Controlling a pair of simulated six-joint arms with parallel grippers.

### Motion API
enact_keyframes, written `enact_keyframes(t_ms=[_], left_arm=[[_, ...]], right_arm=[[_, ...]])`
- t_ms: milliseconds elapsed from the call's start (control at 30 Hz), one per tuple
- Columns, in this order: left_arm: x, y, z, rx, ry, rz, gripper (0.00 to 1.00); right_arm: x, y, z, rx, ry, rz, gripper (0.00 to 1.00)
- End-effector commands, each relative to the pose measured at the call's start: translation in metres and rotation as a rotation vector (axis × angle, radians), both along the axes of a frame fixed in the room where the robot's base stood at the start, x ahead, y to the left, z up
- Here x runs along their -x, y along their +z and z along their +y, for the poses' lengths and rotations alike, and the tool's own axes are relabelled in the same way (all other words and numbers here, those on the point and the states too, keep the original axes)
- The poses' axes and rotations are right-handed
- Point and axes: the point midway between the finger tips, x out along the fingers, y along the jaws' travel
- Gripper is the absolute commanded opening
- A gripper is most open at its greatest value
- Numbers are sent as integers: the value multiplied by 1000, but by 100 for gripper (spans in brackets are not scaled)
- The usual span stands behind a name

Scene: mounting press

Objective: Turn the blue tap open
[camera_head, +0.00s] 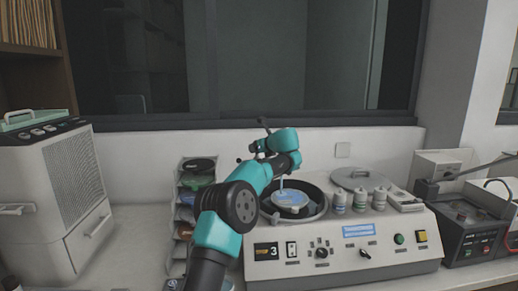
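A teal and black arm of mine rises from the bottom, left of centre, and I take it as my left arm. Its wrist bends back to the left above the press, ending in a small dark gripper (257,147) near the wall. The fingers are too small to tell whether they are open or shut. I cannot make out a blue tap for certain; my arm covers part of the area. A thin light-blue piece stands over the light-blue disc (290,198) in the round black-rimmed bowl (318,207). My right gripper is not in view.
A beige press console (340,255) with switches and knobs fronts the bowl. Several small bottles (360,201) stand right of the bowl, with a round lid (358,178) behind. A dark machine (470,218) is at right. A rack (188,205) and beige cabinet (70,190) are left.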

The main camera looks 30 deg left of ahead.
Motion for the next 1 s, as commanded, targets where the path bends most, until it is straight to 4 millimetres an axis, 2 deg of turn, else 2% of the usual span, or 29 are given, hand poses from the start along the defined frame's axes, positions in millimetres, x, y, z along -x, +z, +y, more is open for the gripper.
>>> enact_keyframes(t_ms=[500, 1000], left_arm=[[-3, -1, -1, 0, 129, -1, 40], [-3, 0, -1, -1, 165, 0, 40]], right_arm=[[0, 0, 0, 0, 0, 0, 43], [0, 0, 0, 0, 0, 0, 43]])
